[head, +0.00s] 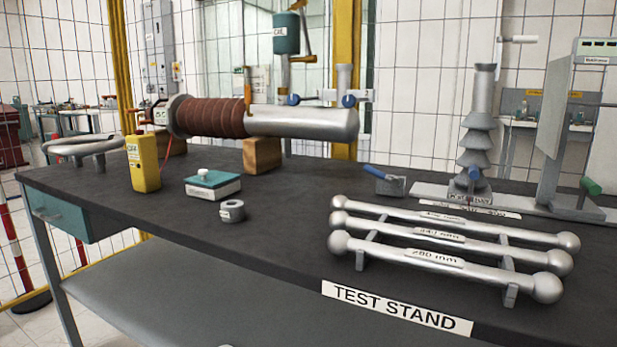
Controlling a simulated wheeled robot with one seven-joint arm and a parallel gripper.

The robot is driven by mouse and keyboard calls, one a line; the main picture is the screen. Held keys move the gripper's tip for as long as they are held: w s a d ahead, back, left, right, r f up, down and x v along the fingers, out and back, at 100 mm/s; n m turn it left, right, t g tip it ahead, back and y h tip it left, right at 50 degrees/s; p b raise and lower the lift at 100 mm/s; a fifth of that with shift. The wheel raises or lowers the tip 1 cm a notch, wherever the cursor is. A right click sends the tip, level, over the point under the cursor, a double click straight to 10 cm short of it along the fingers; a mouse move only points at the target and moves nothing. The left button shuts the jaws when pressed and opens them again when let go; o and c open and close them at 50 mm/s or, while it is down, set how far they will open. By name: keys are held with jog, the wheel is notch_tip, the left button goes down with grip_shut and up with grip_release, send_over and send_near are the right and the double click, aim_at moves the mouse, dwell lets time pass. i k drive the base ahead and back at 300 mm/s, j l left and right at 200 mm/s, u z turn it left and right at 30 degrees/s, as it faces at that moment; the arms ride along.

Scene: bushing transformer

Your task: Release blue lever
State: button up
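A blue lever (377,172) lies slanted on a small grey block (391,186) on the dark bench top, right of the middle. Its left end is raised and points left, and its right end meets the block. Whether the lever is latched I cannot tell. Two round blue knobs (293,100) (348,101) show further back, behind the big bushing. My gripper is not in view, so its state and its distance from the lever are hidden.
Silver rods (450,262) on a rack stand in front of the lever. A ribbed grey insulator (478,140) and an upright panel (552,130) stand to its right. A brown ribbed bushing (208,117) rests on wooden blocks behind. The bench middle (300,205) is clear.

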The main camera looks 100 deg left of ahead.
aim_at(395, 183)
jog(key=u, duration=3)
